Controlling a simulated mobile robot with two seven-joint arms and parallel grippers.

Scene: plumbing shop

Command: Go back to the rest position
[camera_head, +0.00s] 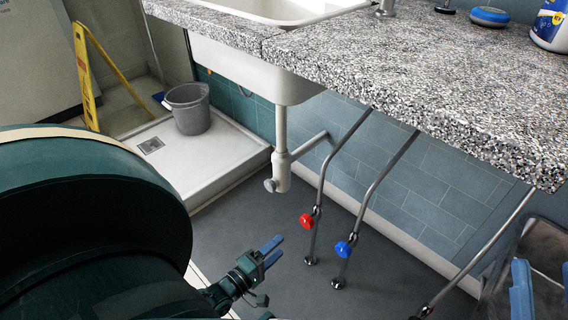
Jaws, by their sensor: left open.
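My left gripper (273,250) shows in the lower middle, its two blue fingers apart with nothing between them. It is over the dark floor, to the left of the pipes with the red and blue valve knobs, and touches nothing that I can see. My dark green arm fills the lower left and hides much of the floor there.
A speckled countertop (420,75) with a white sink (255,75) overhangs the floor. Below are a drain pipe (281,150), a red valve knob (307,221) and a blue valve knob (342,249). A grey bucket (188,110) stands in a white shower tray (225,155).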

